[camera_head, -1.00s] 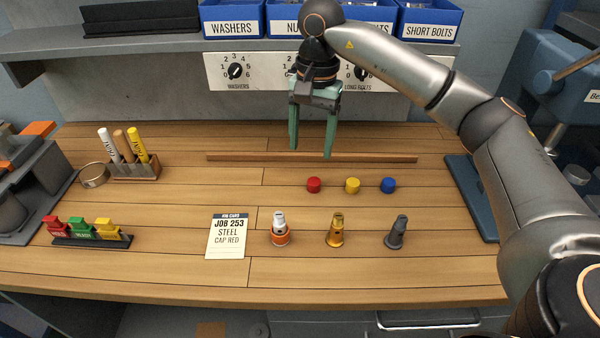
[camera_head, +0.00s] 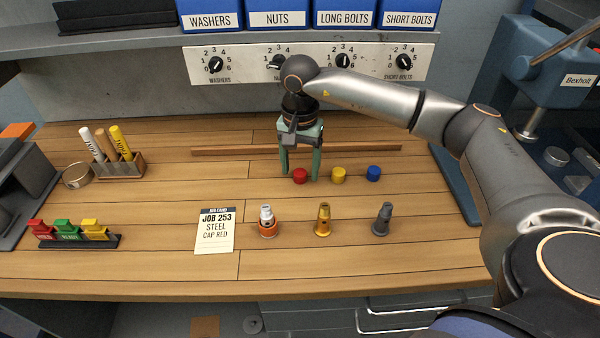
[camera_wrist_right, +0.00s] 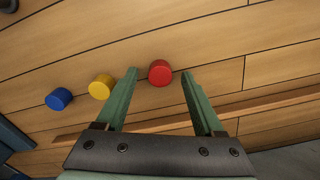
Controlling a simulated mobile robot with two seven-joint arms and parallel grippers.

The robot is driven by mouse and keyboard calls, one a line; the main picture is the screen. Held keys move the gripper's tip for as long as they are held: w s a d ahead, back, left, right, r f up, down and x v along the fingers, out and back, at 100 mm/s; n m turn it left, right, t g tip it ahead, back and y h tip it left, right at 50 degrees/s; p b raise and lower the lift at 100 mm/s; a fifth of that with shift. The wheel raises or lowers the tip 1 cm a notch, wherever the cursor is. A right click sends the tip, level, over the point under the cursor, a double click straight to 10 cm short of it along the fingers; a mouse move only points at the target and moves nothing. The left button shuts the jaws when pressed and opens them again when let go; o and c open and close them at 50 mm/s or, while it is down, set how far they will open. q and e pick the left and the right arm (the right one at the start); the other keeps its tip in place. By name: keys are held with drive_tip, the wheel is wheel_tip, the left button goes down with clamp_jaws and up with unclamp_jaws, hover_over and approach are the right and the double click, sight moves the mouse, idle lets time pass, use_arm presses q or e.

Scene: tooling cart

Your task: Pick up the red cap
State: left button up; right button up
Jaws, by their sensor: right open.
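The red cap (camera_head: 300,175) stands on the wooden bench at the left end of a row with a yellow cap (camera_head: 339,174) and a blue cap (camera_head: 373,173). My right gripper (camera_head: 300,178) is open, its green fingers pointing down on either side of the red cap in the head view. In the right wrist view, the red cap (camera_wrist_right: 160,72) lies between and just beyond the open fingertips (camera_wrist_right: 158,72), with nothing held. The yellow cap (camera_wrist_right: 101,87) is just outside one finger. I cannot tell whether the fingers touch the red cap. My left gripper is not in view.
A job card (camera_head: 215,231) reads "STEEL, CAP RED". Three upright fittings, steel with an orange base (camera_head: 267,222), brass (camera_head: 323,220) and dark grey (camera_head: 382,220), stand in front of the caps. A wooden strip (camera_head: 235,151) lies behind.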

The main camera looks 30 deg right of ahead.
drive_tip(key=shift+f, duration=0.45)
clamp_jaws()
idle(0.3)
